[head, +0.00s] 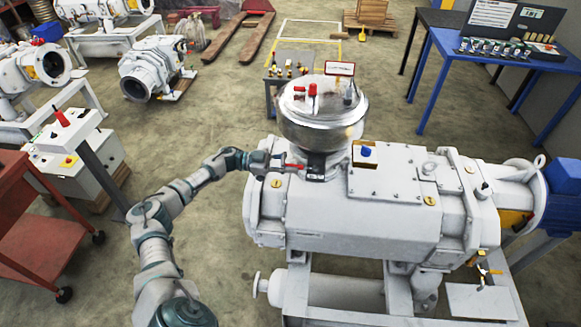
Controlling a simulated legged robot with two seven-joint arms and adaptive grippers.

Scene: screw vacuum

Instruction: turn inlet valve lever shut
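A small red lever (294,166) sits at the neck under a shiny steel vessel (322,118), on top of a large white vacuum pump (345,220). It looks roughly level, pointing left. My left gripper (279,162) is at the lever's left end. It touches the lever or is very close to it; the picture is too small to tell whether the fingers grip it. The gripper partly hides that end. A dark valve body (315,174) shows at the lever's right. My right gripper is out of view.
A red cart (35,225) and a white control box (68,130) stand at the left. A blue table (500,50) stands at the back right. A small table (290,72) is behind the vessel. The floor left of the pump is open.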

